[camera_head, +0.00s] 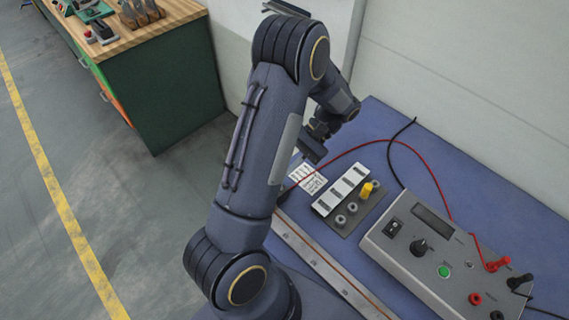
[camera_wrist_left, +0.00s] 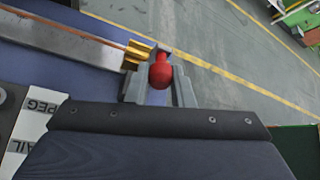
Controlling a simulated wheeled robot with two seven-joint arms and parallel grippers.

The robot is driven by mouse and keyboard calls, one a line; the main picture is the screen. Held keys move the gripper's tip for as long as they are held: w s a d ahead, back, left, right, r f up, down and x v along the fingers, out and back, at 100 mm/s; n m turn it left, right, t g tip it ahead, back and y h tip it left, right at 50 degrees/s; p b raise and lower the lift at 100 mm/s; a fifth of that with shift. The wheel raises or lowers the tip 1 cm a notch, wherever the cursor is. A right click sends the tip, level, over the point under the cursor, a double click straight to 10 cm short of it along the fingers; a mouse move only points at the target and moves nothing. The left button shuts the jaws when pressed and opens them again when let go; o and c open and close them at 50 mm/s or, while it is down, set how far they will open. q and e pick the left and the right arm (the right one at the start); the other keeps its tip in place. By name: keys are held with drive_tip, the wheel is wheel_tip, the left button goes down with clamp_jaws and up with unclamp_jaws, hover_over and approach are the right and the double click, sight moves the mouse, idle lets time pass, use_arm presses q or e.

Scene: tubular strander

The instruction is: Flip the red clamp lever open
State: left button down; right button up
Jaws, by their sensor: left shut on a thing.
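In the head view my left arm hides the fingers, the red lever and the clamp. The bar (camera_head: 322,262) shows there at the arm's right. My right gripper is in neither view.
On the blue bench (camera_head: 480,190) stand a grey meter box (camera_head: 440,265) with red and black leads, a plate (camera_head: 362,207) with a yellow piece and several round fittings, and labelled white cards (camera_head: 308,178). A pale wall (camera_head: 480,80) rises behind. A green workbench (camera_head: 165,95) stands at the upper left.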

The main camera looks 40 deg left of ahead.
use_arm(q)
drive_tip(key=c, duration=1.3)
unclamp_jaws()
drive_tip(key=shift+o, duration=0.2)
drive_tip(key=shift+w, duration=0.1)
drive_tip(key=v, duration=0.7)
drive_tip(key=shift+w+r, duration=0.2)
drive_tip(key=shift+w, duration=0.1)
drive_tip(key=shift+d, duration=0.1)
